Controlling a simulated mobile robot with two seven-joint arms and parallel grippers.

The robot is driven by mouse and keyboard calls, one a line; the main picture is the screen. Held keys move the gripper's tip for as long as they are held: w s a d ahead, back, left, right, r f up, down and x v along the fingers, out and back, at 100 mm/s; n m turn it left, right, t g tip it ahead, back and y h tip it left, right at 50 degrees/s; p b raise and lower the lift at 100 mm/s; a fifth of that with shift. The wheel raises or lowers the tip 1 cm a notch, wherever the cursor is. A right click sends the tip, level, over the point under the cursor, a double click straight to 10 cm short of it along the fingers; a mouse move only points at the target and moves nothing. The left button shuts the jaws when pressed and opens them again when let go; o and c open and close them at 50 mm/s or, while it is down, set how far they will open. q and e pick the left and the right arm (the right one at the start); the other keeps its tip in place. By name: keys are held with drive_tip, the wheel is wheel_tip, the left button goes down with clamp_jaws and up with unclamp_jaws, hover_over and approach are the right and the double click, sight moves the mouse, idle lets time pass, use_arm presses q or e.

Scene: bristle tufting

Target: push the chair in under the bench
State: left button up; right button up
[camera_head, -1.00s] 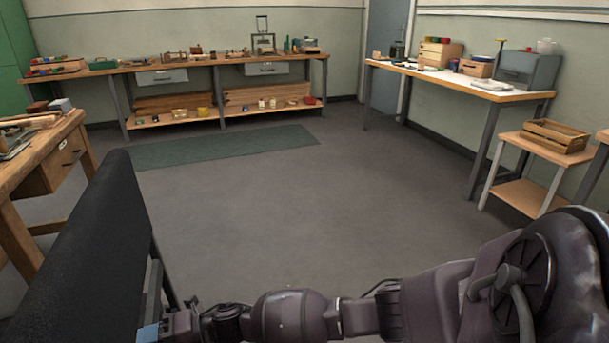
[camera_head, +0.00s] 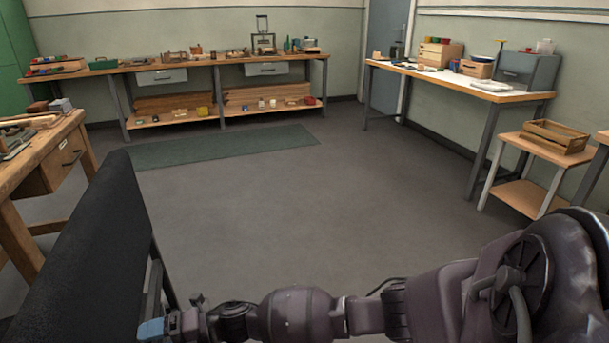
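The chair shows as a tall black backrest (camera_head: 85,245) at the lower left, seen from close by and tilted in the picture. The wooden bench (camera_head: 38,150) with a drawer stands at the left edge, beyond the backrest. My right arm reaches across the bottom from the right. Its gripper (camera_head: 163,328), with a light blue part, is low beside the right side of the backrest, at the picture's bottom edge. Whether it touches the chair or is open cannot be made out. My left gripper is not in view.
A green mat (camera_head: 222,146) lies before the long back workbench (camera_head: 225,62). A side table (camera_head: 455,80) and a low stand with a wooden crate (camera_head: 545,137) line the right wall. The grey floor (camera_head: 290,210) in the middle is clear.

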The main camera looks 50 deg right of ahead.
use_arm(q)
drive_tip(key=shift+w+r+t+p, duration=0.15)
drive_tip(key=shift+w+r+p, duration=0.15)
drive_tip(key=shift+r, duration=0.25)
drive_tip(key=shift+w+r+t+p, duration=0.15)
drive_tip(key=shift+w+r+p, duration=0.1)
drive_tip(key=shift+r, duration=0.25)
use_arm(e)
drive_tip(key=v, duration=1)
drive_tip(key=shift+s+d, duration=0.2)
drive_tip(key=shift+d, duration=0.05)
